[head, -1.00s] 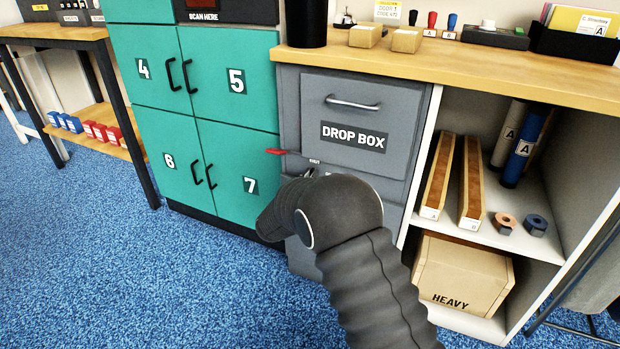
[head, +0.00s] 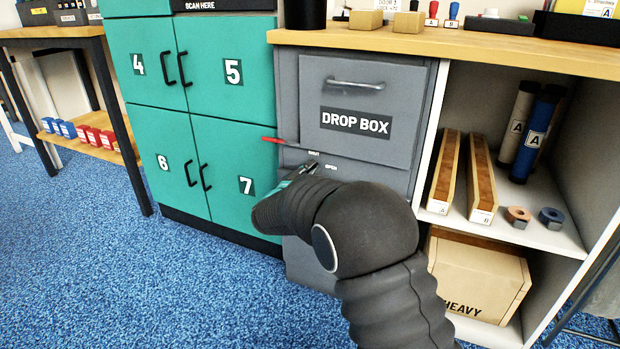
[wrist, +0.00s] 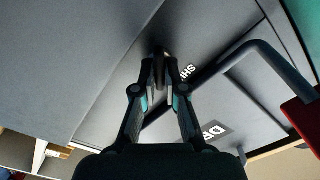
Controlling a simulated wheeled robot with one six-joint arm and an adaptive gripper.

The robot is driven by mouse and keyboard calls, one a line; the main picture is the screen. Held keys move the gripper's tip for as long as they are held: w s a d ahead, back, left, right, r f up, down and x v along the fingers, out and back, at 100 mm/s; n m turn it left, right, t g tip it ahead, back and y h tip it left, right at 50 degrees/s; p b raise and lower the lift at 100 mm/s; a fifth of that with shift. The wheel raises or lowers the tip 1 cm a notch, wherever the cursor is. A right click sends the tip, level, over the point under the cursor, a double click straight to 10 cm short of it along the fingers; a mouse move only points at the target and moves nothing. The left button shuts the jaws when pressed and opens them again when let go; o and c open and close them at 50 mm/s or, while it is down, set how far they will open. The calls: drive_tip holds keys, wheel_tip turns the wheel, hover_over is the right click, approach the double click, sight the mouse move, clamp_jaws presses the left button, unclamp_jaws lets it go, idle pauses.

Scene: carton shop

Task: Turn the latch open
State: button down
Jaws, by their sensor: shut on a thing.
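The latch (wrist: 161,62) shows in the wrist view as a small dark, brownish knob on the grey cabinet face, by lettering that reads "SHU". My gripper (wrist: 160,82) has its two fingertips on either side of this knob and is shut on it. In the head view my gripper (head: 298,174) is beside the "SHUT" and "OPEN" labels, below the drop box front, and my wrist hides most of the latch. A red-tipped bar (head: 275,140) sticks out to the left of the labels. The red end (wrist: 306,118) is at the right of the wrist view.
The drop box (head: 357,100) with its bar handle is above the latch. Teal lockers (head: 222,165) with black handles stand to the left. An open shelf (head: 535,230) with wooden rails, rolls and a heavy carton (head: 472,280) is to the right. Blue carpet in front is clear.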

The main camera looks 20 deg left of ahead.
drive_tip(key=m, duration=0.3)
drive_tip(key=shift+w+d+r+m, duration=0.1)
drive_tip(key=shift+m, duration=0.3)
drive_tip(key=m, duration=0.4)
drive_tip(key=shift+m, duration=0.3)
drive_tip(key=c, duration=1.2)
unclamp_jaws()
drive_tip(key=shift+w+d+f, duration=0.1)
drive_tip(key=shift+d+f, duration=0.05)
drive_tip(key=shift+f, duration=0.05)
drive_tip(key=shift+c, duration=0.2)
drive_tip(key=s+a, duration=0.1)
drive_tip(key=s, duration=1.1)
